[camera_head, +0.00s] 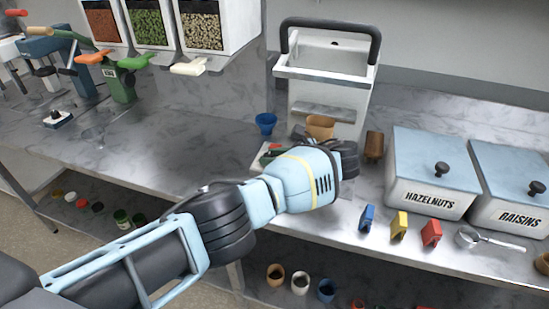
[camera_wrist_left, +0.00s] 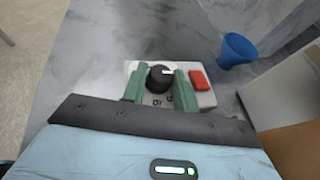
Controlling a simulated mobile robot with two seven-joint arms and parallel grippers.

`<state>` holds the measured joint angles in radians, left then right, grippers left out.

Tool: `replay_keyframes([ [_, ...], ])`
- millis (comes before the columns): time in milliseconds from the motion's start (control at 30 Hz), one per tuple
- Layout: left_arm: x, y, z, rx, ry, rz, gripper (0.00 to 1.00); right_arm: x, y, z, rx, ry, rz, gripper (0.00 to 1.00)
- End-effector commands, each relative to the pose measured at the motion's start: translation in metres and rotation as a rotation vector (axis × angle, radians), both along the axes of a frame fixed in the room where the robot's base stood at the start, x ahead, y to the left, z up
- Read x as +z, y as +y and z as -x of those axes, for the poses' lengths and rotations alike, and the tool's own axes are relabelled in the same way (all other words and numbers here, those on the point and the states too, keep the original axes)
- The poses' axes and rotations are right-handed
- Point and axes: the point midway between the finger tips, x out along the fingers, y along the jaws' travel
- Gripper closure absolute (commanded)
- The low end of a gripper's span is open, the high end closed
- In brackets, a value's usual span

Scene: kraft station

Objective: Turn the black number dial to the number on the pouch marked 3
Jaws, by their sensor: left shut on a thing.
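The black number dial (camera_wrist_left: 158,79) sits on a small pale box (camera_wrist_left: 208,99) with a red button (camera_wrist_left: 198,79), seen in the left wrist view. My left gripper (camera_wrist_left: 160,80) has its two green fingers on either side of the dial, shut on it. In the head view, my left arm hides most of the box (camera_head: 258,161) and the dial. I cannot make out a pouch marked 3 in either view. My right gripper is not in view.
A blue funnel (camera_head: 266,120) stands behind the box, and a tan cup (camera_head: 320,126) stands near a white machine (camera_head: 328,75). Hazelnuts (camera_head: 429,172) and raisins bins (camera_head: 515,187) stand at right. Blue, yellow and red clips (camera_head: 399,226) lie in front.

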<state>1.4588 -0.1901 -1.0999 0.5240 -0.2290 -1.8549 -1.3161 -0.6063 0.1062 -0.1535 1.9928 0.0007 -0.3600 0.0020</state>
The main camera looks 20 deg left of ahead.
Motion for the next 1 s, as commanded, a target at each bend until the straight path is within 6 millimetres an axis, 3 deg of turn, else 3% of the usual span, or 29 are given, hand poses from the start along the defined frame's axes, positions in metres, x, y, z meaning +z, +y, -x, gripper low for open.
replay_keyframes([
  [467, 0.0013, 0.0016, -0.0006, 0.013, -0.002, -0.003, 0.94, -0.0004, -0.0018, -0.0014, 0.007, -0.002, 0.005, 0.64],
  [500, 0.0013, 0.0017, -0.0006, 0.013, -0.002, -0.003, 0.69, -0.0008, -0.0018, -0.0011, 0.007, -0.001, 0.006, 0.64],
  [633, 0.0012, 0.0014, -0.0006, 0.012, -0.001, -0.002, 0.52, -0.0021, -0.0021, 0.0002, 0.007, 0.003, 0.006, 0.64],
  [1000, 0.0024, -0.0046, 0.0005, 0.009, -0.001, 0.000, 0.51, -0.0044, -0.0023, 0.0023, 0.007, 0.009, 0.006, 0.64],
])
